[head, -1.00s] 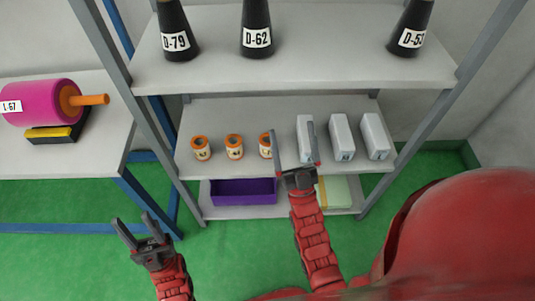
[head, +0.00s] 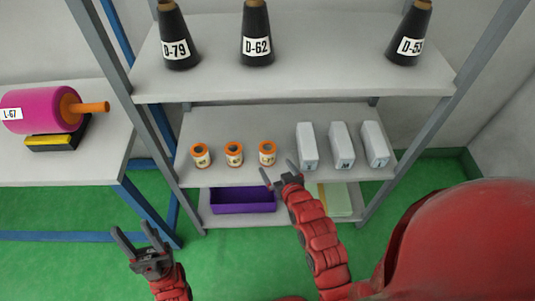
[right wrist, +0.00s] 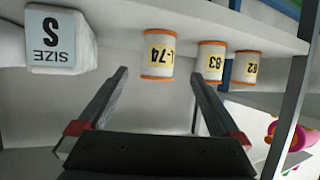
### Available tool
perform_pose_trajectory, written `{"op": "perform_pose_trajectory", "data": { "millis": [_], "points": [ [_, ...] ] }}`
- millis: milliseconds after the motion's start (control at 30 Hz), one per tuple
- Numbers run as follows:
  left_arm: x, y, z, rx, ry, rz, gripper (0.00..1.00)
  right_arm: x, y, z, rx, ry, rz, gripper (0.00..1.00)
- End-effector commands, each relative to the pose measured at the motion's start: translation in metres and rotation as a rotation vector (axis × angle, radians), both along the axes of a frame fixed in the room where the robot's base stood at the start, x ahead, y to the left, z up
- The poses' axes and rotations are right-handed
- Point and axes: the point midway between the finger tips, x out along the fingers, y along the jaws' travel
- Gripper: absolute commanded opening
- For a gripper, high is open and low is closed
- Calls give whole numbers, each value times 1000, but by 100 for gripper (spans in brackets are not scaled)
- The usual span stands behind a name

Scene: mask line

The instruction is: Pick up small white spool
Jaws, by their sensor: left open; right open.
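Three small white spools with orange rims and yellowish labels stand upright in a row on the middle shelf: left (head: 201,155), middle (head: 234,153) and right (head: 267,153). In the right wrist view the nearest spool is labelled 74 (right wrist: 159,55), with spools 83 (right wrist: 211,61) and 82 (right wrist: 246,68) to its right. My right gripper (head: 279,173) is open and empty, in front of the shelf edge by the right spool. In its wrist view (right wrist: 157,75), spool 74 appears between the fingertips, beyond them. My left gripper (head: 131,228) is open and empty, low at left.
Several white boxes (head: 307,146) stand right of the spools; the nearest reads SIZE S (right wrist: 58,40). Black cones (head: 257,35) stand on the upper shelf (head: 320,60). A purple bin (head: 243,201) is below. A pink roll (head: 40,107) lies on the left table.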

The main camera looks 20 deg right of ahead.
Motion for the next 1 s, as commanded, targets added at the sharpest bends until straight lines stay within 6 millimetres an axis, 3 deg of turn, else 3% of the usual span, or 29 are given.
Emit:
{"op": "perform_pose_trajectory", "data": {
  "millis": [100, 300, 667, 1000],
  "points": [
    [0, 0, -2, 0, 0, 0, 50, 26, 2, -11, 1, 0, 2, 100],
    [0, 0, -4, 0, 0, 0, 50, 61, 2, -25, 0, -2, 1, 100],
    [0, 0, -5, 0, 0, 0, 50, 81, 2, -34, 0, -1, 0, 100],
    [0, 0, -9, 0, 0, 0, 50, 119, 1, -50, -1, -1, 0, 100]
  ]
}}
